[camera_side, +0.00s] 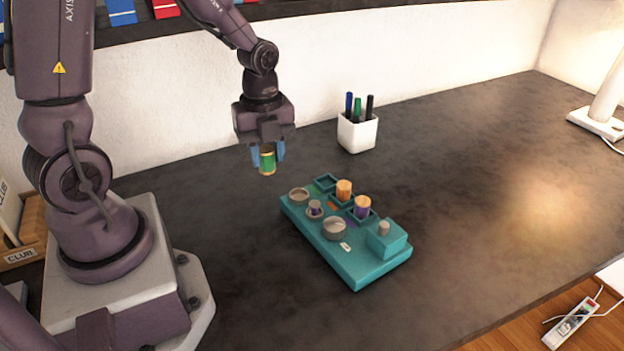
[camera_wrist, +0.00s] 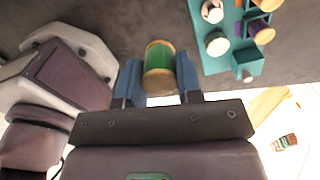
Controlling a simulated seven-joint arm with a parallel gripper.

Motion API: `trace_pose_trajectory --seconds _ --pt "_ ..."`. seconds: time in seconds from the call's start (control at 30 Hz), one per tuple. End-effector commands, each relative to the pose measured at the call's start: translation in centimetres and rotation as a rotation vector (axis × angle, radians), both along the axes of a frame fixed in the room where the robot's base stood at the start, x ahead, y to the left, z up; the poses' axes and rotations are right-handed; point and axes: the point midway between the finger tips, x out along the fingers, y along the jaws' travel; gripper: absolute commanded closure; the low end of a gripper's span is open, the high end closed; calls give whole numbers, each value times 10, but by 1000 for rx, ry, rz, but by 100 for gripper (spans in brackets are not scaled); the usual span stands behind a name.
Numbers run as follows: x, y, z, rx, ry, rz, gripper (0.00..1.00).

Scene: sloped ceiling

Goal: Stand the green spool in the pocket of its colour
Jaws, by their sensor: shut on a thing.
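The green spool (camera_side: 267,162), with tan ends, is held upright between the blue fingers of my gripper (camera_side: 267,152). It hangs above the dark table, left of and behind the teal block. In the wrist view the green spool (camera_wrist: 160,62) sits between both fingers (camera_wrist: 158,80). The teal block (camera_side: 352,270) has a row of square pockets along its far side. The back-left pocket (camera_side: 326,183) looks empty; its colour mark is too small to tell. An orange spool (camera_side: 344,188) and a purple spool (camera_side: 362,205) stand in the other two pockets.
Grey round pieces (camera_side: 334,228) sit along the block's near side, and a raised box with a peg (camera_side: 384,228) is at its right end. A white pen cup (camera_side: 357,133) stands behind the block. The table to the right is clear.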

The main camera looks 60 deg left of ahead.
Motion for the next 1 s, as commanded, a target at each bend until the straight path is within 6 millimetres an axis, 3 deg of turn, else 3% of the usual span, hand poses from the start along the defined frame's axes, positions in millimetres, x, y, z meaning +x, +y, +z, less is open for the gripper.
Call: trace_pose_trajectory --seconds 0.17,0.53,0.73,1.0 --pt "28 7 3 9 -12 55 90" --pt "109 30 -38 9 -7 61 90" --pt "135 38 -75 9 -6 61 90" --pt "152 42 -96 9 -8 60 90"
